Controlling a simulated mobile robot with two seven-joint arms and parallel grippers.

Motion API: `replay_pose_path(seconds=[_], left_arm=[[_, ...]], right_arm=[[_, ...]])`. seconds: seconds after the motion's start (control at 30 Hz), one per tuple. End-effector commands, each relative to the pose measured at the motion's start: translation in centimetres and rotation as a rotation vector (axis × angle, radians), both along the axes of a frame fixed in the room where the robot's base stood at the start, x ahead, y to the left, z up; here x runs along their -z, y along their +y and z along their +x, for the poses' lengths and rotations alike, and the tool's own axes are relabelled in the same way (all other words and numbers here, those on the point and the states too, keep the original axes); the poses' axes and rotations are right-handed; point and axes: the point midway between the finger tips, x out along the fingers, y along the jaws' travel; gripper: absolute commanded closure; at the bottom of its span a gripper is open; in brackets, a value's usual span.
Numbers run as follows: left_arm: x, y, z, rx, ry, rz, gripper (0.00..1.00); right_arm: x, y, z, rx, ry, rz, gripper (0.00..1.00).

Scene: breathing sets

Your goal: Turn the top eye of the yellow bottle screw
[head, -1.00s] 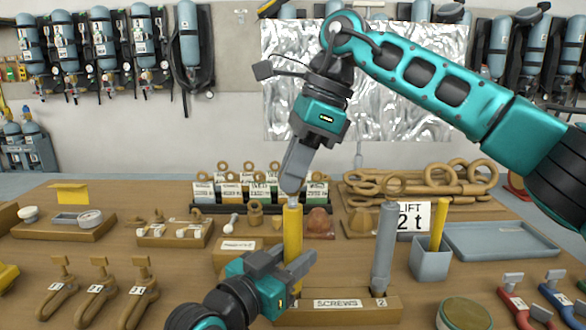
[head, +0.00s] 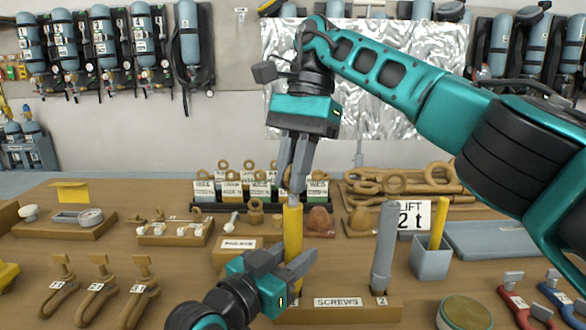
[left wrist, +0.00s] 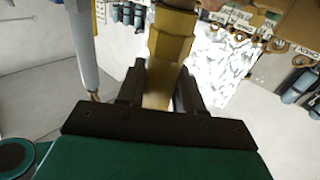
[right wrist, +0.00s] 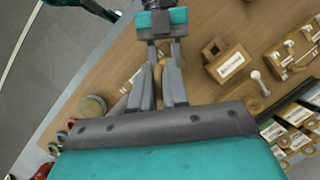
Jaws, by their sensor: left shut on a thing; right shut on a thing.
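The yellow bottle screw (head: 292,235) stands upright in the left part of the wooden screws rack (head: 340,309). My left gripper (head: 297,270) is shut on its yellow body from the left; the body also shows between the fingers in the left wrist view (left wrist: 171,50). My right gripper (head: 298,185) points down from above and is shut on the top eye (head: 294,198), which is mostly hidden by the fingers. In the right wrist view, the fingers (right wrist: 158,85) hide the eye, with part of the yellow body between them.
A grey bottle screw (head: 384,250) stands to the right in the same rack. A grey cup (head: 431,260) with a yellow stick is farther right. Behind stand a row of labelled tags (head: 260,188) and large chain links (head: 420,183). Shackles (head: 95,290) lie at left.

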Motion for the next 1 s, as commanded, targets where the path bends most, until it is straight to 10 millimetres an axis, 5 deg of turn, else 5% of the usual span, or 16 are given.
replay_pose_path(seconds=[0.8, 0.83, 1.0], left_arm=[[-0.17, -0.04, -0.05, 0.001, -0.005, -0.003, 1.0], [-0.17, -0.04, -0.05, 0.001, -0.005, -0.003, 1.0], [-0.16, -0.03, -0.03, 0.001, -0.005, -0.002, 1.0]], right_arm=[[0.24, -0.14, 0.14, -0.085, -0.001, -0.002, 1.0], [0.23, -0.14, 0.15, -0.084, -0.002, -0.002, 0.83], [0.1, -0.1, 0.12, -0.085, -0.003, 0.0, 0.67]])
